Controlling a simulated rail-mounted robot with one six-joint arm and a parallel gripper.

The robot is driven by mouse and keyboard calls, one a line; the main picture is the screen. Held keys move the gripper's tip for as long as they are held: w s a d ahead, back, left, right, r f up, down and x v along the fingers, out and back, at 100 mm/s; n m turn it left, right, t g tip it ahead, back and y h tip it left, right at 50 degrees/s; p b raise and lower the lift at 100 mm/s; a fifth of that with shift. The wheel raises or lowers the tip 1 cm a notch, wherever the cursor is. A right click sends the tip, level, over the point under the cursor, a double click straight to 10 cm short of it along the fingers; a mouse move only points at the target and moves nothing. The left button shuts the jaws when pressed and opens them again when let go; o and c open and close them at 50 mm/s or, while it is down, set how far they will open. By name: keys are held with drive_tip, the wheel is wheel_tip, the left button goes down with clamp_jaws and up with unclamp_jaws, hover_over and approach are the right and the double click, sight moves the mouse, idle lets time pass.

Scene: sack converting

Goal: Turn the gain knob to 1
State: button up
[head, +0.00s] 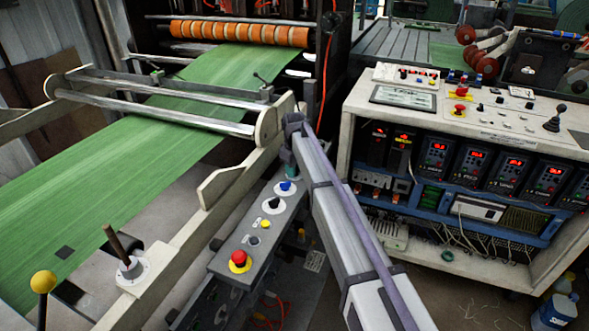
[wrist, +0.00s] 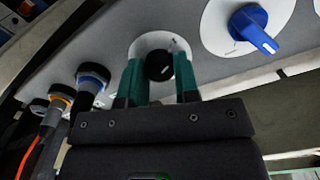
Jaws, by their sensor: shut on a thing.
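In the wrist view, my gripper (wrist: 158,82) has its two green fingers shut on a black knob (wrist: 158,66), one on each side. The knob sits on a white round dial plate (wrist: 147,41) on a grey panel. A pale pointer line shows on the knob's face. The dial's markings are too small to read, so I cannot tell its setting or confirm a gain label. In the head view, a grey control box (head: 226,262) carries a similar black knob (head: 274,203); I cannot tell whether it is the same one.
A blue knob (wrist: 252,28) on a white disc stands to the right of the fingers. Ringed fittings (wrist: 91,80) stand at left. In the head view, the control box has a red button (head: 239,259), beside the green web (head: 100,165). A control cabinet (head: 345,125) stands right.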

drive_tip(key=shift+n, duration=0.5)
drive_tip(key=o, duration=0.9)
drive_tip(key=shift+o, duration=0.2)
wheel_tip(320, 180, up, 11)
drive_tip(key=p, duration=1)
drive_tip(key=shift+p, duration=0.4)
drive_tip(key=shift+f, duration=0.1)
